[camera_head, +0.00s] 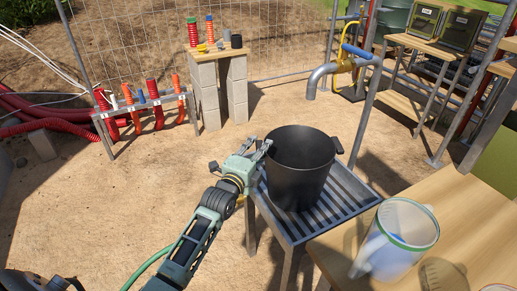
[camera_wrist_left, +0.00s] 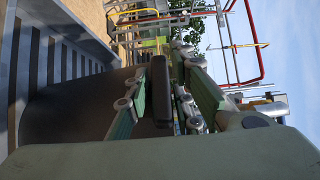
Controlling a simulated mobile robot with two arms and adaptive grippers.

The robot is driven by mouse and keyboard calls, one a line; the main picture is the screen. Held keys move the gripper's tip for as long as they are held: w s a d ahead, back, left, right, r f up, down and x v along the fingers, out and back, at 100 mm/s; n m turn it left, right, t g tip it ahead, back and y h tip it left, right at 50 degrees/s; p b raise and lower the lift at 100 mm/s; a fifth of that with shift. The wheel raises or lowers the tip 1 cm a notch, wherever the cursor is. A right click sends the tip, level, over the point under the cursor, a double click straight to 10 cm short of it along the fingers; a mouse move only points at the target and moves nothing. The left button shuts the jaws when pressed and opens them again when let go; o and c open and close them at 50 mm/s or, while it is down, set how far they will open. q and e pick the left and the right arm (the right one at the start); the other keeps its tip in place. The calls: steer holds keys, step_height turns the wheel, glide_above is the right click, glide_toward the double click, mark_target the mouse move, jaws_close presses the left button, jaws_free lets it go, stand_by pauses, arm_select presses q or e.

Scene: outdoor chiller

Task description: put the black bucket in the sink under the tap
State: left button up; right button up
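The black bucket (camera_head: 297,172) stands upright on the slatted grey metal top of the sink (camera_head: 342,203). The grey tap (camera_head: 322,75), with a blue lever (camera_head: 357,52), rises behind the sink. Its spout appears above and beyond the bucket; I cannot tell whether it is directly over the opening. My left gripper (camera_head: 262,150) is at the bucket's left rim. In the left wrist view its fingers (camera_wrist_left: 163,95) lie on both sides of the dark bucket handle (camera_wrist_left: 162,88) and look closed on it. The bucket wall (camera_wrist_left: 75,110) fills the left there. My right gripper is not in view.
A wooden table (camera_head: 460,225) with a white, green-rimmed jug (camera_head: 402,235) stands close at the right front. A block stand (camera_head: 222,85) and a rack of red hoses (camera_head: 140,108) are behind left. Shelves (camera_head: 410,95) stand back right.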

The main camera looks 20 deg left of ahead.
arm_select(q)
steer(key=shift+o, duration=0.6)
steer(key=shift+r, duration=0.15)
steer(key=shift+s+p, duration=0.35)
steer(key=shift+p, duration=0.1)
steer(key=s+p, duration=0.6)
steer(key=s, duration=0.4)
steer(key=s+d+f+n+g, duration=0.1)
steer(key=s+f+n+g, duration=0.35)
steer(key=f, duration=0.75)
steer(key=s+d+f+n+g, duration=0.1)
steer(key=s+d+f+g, duration=0.1)
steer(key=s+f, duration=0.8)
steer(key=s+d+f+n+g, duration=0.1)
steer(key=s+f+n+g, duration=0.3)
steer(key=f, duration=1)
steer(key=s+d+f+n+g, duration=0.1)
steer(key=s+f, duration=0.4)
steer(key=s, duration=0.5)
steer(key=s+f+n+g, duration=0.3)
steer(key=s+f, duration=0.2)
steer(key=s, duration=0.6)
steer(key=s+d+f+n+g, duration=0.1)
steer(key=s+f, duration=0.4)
steer(key=s, duration=0.5)
steer(key=shift+s+d+f+n+g, duration=0.15)
steer(key=shift+d+n+g, duration=0.2)
steer(key=shift+n+g, duration=0.3)
